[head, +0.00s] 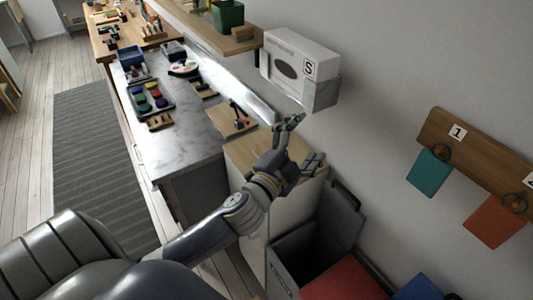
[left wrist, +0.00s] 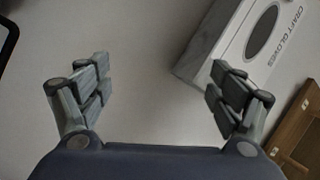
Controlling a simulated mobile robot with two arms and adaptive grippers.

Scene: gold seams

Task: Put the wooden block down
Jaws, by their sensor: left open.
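My left gripper (head: 303,141) is open and empty above the right side of a wood-topped cabinet (head: 243,153), near the wall. In the left wrist view its two fingers (left wrist: 160,72) stand wide apart, with only grey wall between them. No wooden block is between the fingers. Small wooden pieces lie on the marble counter, among them a slotted wooden piece (head: 159,121) and a flat wooden board (head: 232,118) with a dark tool on it. I cannot tell which, if any, is the task's block. My right gripper is not in view.
A white craft gloves box (head: 299,58) is on the wall beyond the gripper; it also shows in the left wrist view (left wrist: 240,42). An open grey bin (head: 302,247) stands below right. Colored squares hang from a wooden rail (head: 465,150). A paint tray (head: 151,98) occupies the counter (head: 190,140).

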